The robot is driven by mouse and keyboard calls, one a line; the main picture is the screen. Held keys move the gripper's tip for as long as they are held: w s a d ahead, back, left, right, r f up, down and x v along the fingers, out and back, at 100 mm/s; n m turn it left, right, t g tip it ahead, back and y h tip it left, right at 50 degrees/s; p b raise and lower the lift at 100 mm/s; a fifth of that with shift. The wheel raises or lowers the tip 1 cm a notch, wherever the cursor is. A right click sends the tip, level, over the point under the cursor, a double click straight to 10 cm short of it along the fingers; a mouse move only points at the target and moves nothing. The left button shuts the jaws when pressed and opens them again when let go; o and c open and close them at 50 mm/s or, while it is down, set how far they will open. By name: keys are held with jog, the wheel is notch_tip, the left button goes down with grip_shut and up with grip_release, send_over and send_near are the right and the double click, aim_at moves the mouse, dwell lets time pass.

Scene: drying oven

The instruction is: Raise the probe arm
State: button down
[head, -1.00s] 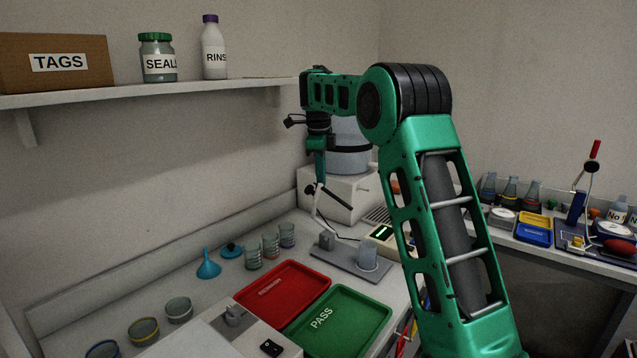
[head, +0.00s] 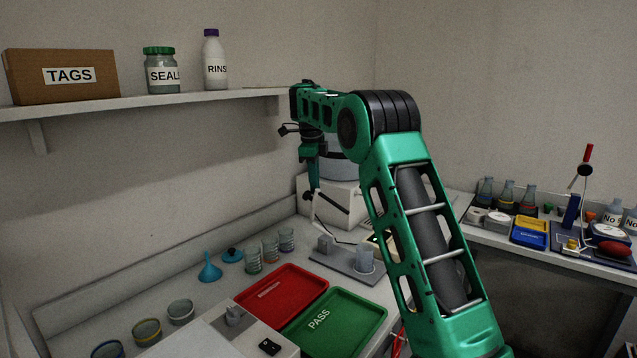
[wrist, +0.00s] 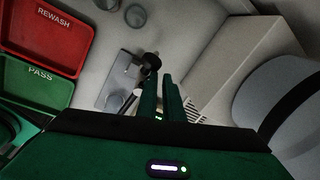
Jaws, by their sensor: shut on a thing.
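The probe arm (head: 331,203), a thin black and pale linkage, stands above a grey base plate (head: 338,259) with a grey block and a beaker (head: 364,259). My gripper (head: 313,189) points down at the upper end of the linkage and is shut on it. In the wrist view my gripper's two green fingers (wrist: 160,80) are close together, with the black end of the probe arm (wrist: 152,60) at their tips. The fingers hide part of the linkage, so the exact grip is hard to see.
A white machine (head: 340,203) with a grey drum stands just behind my gripper. A red tray (head: 322,283) and a green PASS tray (head: 374,311) lie in front. Several glasses (head: 287,239) and a blue funnel (head: 210,268) stand left. A shelf (head: 190,99) runs above left.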

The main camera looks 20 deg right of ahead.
jog(key=shift+w+a+r, duration=0.35)
jog(key=shift+w+a, duration=0.15)
jog(key=shift+a, duration=0.3)
jog(key=shift+w+r, duration=0.2)
jog(key=shift+r, duration=0.35)
jog(key=shift+w+r, duration=0.2)
jog(key=shift+r, duration=0.3)
notch_tip(320, 180, up, 7)
jog(key=s, duration=0.3)
jog(key=s+d+f+n, duration=0.1)
jog(key=s+d+n, duration=0.2)
jog(key=s, duration=0.5)
jog(key=s+d+f+n+g, duration=0.1)
jog(key=s+d+n, duration=0.2)
jog(key=s, duration=0.5)
jog(key=s+d+f+n, duration=0.2)
jog(key=s+d+n, duration=0.1)
jog(key=s, duration=0.5)
jog(key=s+a+f+n, duration=0.2)
jog(key=s+f, duration=0.3)
jog(key=s, duration=0.4)
jog(key=s+a+f+n+y, duration=0.1)
jog(key=s+f+n, duration=0.4)
jog(key=s, duration=0.5)
jog(key=s+a+f+n, duration=0.3)
jog(key=s+f, duration=0.3)
jog(key=s, duration=0.3)
jog(key=shift+s+a+f+n, duration=0.25)
jog(key=shift+a+f+n, duration=0.05)
jog(key=shift+a, duration=0.2)
